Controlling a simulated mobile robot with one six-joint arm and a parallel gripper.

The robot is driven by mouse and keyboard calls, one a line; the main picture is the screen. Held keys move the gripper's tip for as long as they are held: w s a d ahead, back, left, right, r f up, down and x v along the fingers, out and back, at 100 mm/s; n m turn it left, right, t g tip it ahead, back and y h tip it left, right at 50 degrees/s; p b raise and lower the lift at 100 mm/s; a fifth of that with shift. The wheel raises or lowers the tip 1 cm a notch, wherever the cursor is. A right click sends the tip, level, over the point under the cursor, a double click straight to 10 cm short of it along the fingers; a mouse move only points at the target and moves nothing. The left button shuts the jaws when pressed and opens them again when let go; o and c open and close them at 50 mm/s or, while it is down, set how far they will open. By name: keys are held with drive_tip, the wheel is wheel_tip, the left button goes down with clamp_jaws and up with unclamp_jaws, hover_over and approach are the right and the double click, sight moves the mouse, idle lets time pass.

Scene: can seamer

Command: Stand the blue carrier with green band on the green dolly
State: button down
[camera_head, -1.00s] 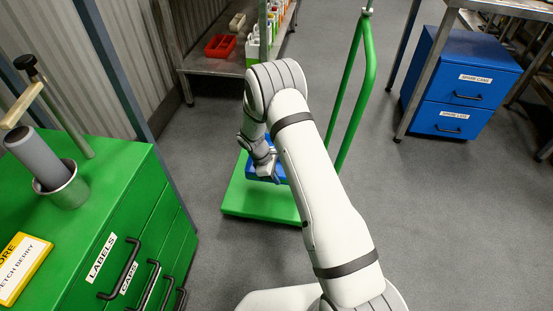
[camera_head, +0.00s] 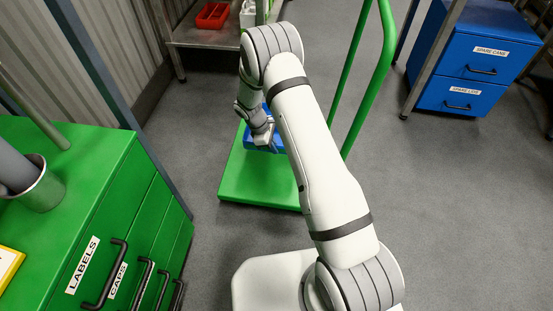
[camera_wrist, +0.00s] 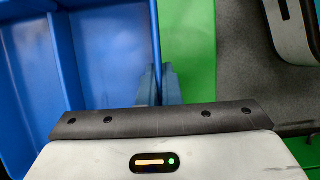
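The blue carrier (camera_head: 248,144) is over the green dolly (camera_head: 240,182) in the head view, partly hidden behind my arm. The wrist view shows the open inside of the carrier (camera_wrist: 105,55) with a divider, and green dolly deck (camera_wrist: 188,45) to its right. My gripper (camera_head: 264,140) is at the carrier's near part; in the wrist view its fingers (camera_wrist: 157,86) are on either side of the carrier's right wall, close against it. No green band shows. I cannot tell whether the carrier's underside touches the deck.
A green cabinet (camera_head: 95,190) with black handles stands at the left. The dolly's tall green handle (camera_head: 372,85) rises behind my arm. A blue drawer unit (camera_head: 470,70) is at the upper right. A metal shelf with a red bin (camera_head: 213,16) stands behind. Grey floor is clear on the right.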

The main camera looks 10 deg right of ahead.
wheel_tip(320, 180, down, 16)
drive_tip(key=b, duration=1)
drive_tip(key=c, duration=2.1)
unclamp_jaws()
drive_tip(key=shift+f, duration=0.1)
drive_tip(key=o, duration=0.5)
